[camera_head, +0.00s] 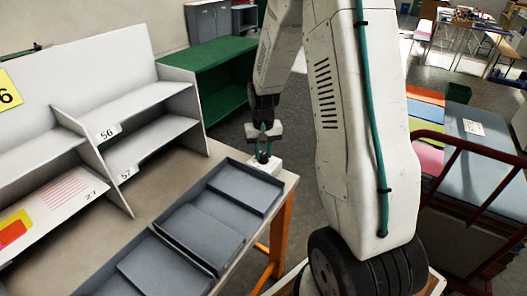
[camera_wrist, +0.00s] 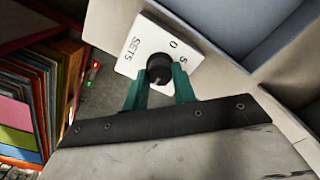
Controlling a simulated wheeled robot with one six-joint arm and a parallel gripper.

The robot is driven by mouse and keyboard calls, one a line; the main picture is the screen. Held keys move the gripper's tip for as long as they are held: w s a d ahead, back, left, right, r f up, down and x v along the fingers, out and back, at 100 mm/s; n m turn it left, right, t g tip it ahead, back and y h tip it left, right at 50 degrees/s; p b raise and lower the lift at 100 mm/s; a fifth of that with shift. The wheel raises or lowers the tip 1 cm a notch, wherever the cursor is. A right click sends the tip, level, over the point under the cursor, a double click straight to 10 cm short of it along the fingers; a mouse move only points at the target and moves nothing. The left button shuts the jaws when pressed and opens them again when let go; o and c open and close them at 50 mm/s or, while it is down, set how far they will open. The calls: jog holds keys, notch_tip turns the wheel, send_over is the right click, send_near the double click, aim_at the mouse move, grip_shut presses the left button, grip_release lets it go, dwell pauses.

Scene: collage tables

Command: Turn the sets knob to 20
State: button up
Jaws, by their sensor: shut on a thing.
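The sets knob (camera_wrist: 159,68) is a round black knob on a white plate (camera_wrist: 150,40) that reads SETS, with a 0 and a 5 beside it. No 20 shows; part of the plate is hidden behind the knob and fingers. Which number the knob points to cannot be told. My gripper (camera_wrist: 160,84) has its two green fingers on either side of the knob, shut on it. In the head view my gripper (camera_head: 263,152) points down at the small white knob box (camera_head: 267,166) at the table's far right corner.
Grey trays (camera_head: 187,232) stand on the table right beside the knob box. A grey shelf rack (camera_head: 150,105) with numbered slots stands at the left. A green cabinet (camera_head: 215,55) is behind. A red-railed cart (camera_head: 470,140) with coloured sheets stands at the right.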

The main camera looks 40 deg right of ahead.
aim_at(264, 156)
dwell(0.3)
jog(key=o, duration=1)
jog(key=shift+r, duration=0.1)
notch_tip(264, 156, up, 8)
jog(key=shift+f, duration=0.15)
jog(key=shift+s+a, duration=0.1)
jog(key=shift+s, duration=0.2)
jog(key=s+a+r+n, duration=0.1)
jog(key=s+a+r, duration=0.4)
jog(key=s, duration=0.3)
jog(key=s+a+r+n+t, duration=0.1)
jog(key=s+a+r+n, duration=0.1)
jog(key=s+a+r, duration=0.4)
jog(key=s+a+r+n, duration=0.2)
jog(key=s+a+r, duration=0.3)
jog(key=s, duration=0.7)
jog(key=shift+s+a+r, duration=0.15)
jog(key=shift+s+r, duration=0.1)
jog(key=shift+r, duration=0.25)
